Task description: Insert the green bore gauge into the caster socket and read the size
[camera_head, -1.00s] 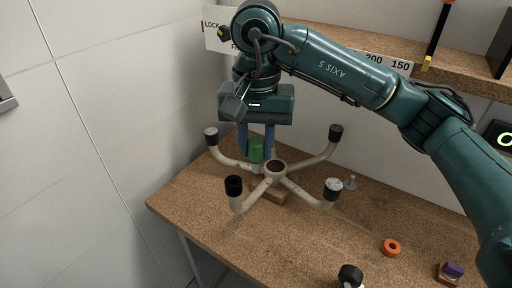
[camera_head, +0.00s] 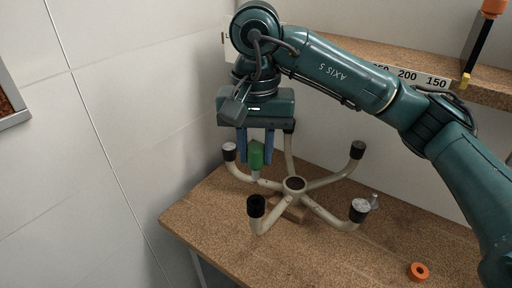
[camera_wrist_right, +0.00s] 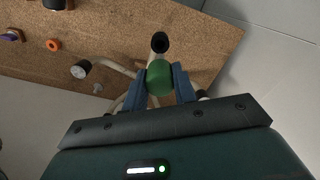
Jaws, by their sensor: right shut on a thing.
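My right gripper (camera_head: 256,150) is shut on the green bore gauge (camera_head: 257,155) and holds it upright. Its pale tip points down, in the air above the chair base (camera_head: 294,184). In the right wrist view the green gauge (camera_wrist_right: 159,78) sits between the blue fingers. The beige chair base lies on the bench with its leg ends turned up. The front-left caster socket (camera_head: 257,203) is dark and open; it also shows in the right wrist view (camera_wrist_right: 160,42), just beyond the gauge and apart from it. My left gripper is out of view.
Other leg ends (camera_head: 360,208) stick up around the hub. A small grey piece (camera_head: 374,201) stands right of the base and an orange ring (camera_head: 418,271) lies at the front right. A shelf (camera_head: 480,92) with number labels runs behind. The bench's front middle is clear.

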